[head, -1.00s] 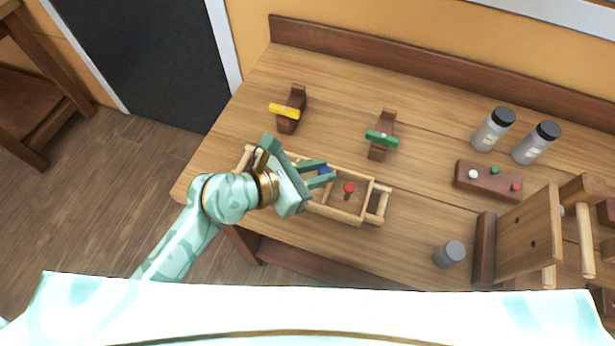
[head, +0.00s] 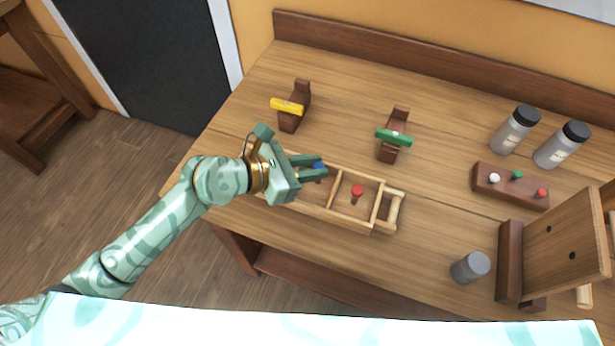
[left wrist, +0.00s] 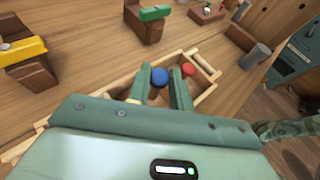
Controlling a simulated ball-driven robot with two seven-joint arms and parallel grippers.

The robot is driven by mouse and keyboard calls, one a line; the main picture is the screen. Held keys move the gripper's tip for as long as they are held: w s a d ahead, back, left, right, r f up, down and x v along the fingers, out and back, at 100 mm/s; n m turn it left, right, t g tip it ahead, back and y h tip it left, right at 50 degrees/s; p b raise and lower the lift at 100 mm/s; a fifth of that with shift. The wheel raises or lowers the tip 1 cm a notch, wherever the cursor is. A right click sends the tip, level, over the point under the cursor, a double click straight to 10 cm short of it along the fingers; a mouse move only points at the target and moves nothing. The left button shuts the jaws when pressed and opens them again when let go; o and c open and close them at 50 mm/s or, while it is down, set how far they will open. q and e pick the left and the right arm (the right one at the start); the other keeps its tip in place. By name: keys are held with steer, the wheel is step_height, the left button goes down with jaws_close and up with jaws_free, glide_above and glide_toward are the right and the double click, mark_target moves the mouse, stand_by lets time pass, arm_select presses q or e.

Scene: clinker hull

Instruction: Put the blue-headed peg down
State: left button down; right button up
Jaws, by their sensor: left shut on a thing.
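The blue-headed peg (head: 318,165) is between the fingertips of my left gripper (head: 316,169). Its round blue head also shows in the left wrist view (left wrist: 159,76), with a green finger on each side; its shaft is mostly hidden. My left gripper is shut on it over the open wooden tray (head: 345,218), which has low walls, a divider and a handle at its right end. I cannot tell whether the peg touches the tray floor. A red-headed peg (head: 357,191) stands in the tray compartment to the right. My right gripper is not in view.
Wooden stands hold a yellow piece (head: 287,106) and a green piece (head: 394,138) behind the tray. A block with white, green and red pegs (head: 510,187), two capped bottles (head: 514,130), a grey cylinder (head: 470,267) and an upright drilled board (head: 560,243) stand at the right.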

arm_select(q)
steer(key=f, duration=0.1)
steer(key=f+b, duration=0.1)
steer(key=f, duration=0.1)
steer(key=a+f+b, duration=0.1)
steer(key=shift+w+f, duration=0.15)
steer(key=shift+w, duration=0.15)
steer(key=shift+d, duration=0.1)
steer(key=c, duration=1.3)
jaws_free()
steer(key=shift+o, duration=0.2)
steer(key=shift+s+a+r, duration=0.1)
steer(key=shift+a+r, duration=0.1)
steer(key=shift+a, duration=0.05)
steer(key=p+v, duration=0.1)
steer(key=v, duration=1)
steer(key=shift+s+a, duration=0.15)
steer(key=shift+s, duration=0.1)
